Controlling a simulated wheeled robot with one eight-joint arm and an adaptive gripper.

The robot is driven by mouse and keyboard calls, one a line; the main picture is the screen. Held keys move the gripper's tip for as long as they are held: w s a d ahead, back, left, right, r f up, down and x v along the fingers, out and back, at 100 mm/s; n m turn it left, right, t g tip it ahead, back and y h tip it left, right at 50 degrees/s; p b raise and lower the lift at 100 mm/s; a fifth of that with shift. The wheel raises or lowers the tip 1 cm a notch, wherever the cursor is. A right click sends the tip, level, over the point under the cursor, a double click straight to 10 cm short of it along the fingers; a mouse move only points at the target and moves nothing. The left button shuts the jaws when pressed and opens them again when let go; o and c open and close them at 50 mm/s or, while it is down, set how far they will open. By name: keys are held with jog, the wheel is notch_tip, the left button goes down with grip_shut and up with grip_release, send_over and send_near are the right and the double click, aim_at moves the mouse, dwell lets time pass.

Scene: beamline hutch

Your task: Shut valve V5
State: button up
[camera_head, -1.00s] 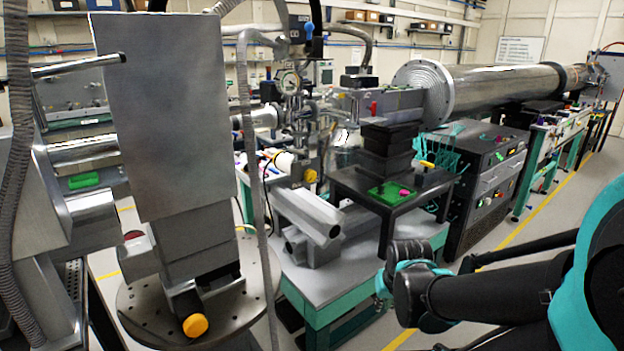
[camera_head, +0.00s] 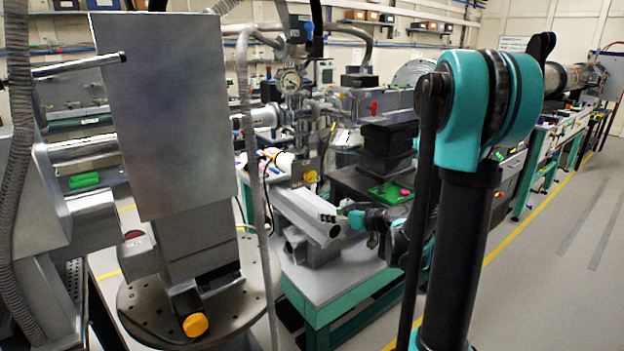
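No label reading V5 is legible, so I cannot tell which fitting is that valve. A metal pipe stack with a round gauge (camera_head: 291,81) stands at the centre back. A yellow knob (camera_head: 310,177) is low on this stack, and a red handle (camera_head: 374,107) is to its right. Another yellow-orange knob (camera_head: 195,325) is at the foot of the large grey block in the left foreground. My gripper (camera_head: 338,216) is at the end of my teal and black arm, beside the near end of a grey metal beam. Its fingers are too small to read, and contact is unclear.
The large grey block (camera_head: 165,115) and a hanging hose (camera_head: 258,150) fill the left side. The grey beam (camera_head: 300,213) lies on a teal-framed table (camera_head: 350,287). A green tray (camera_head: 388,195) is on a black stand. The floor at right is clear.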

jog(key=w+d+r+t+y, duration=0.1)
jog(key=w+d+r+t, duration=0.25)
jog(key=w, duration=0.45)
send_near(312, 178)
jog(key=shift+t, duration=0.25)
jog(key=x, duration=1)
jog(key=shift+w+f, duration=0.15)
jog(key=c, duration=1.1)
jog(key=shift+c, duration=0.2)
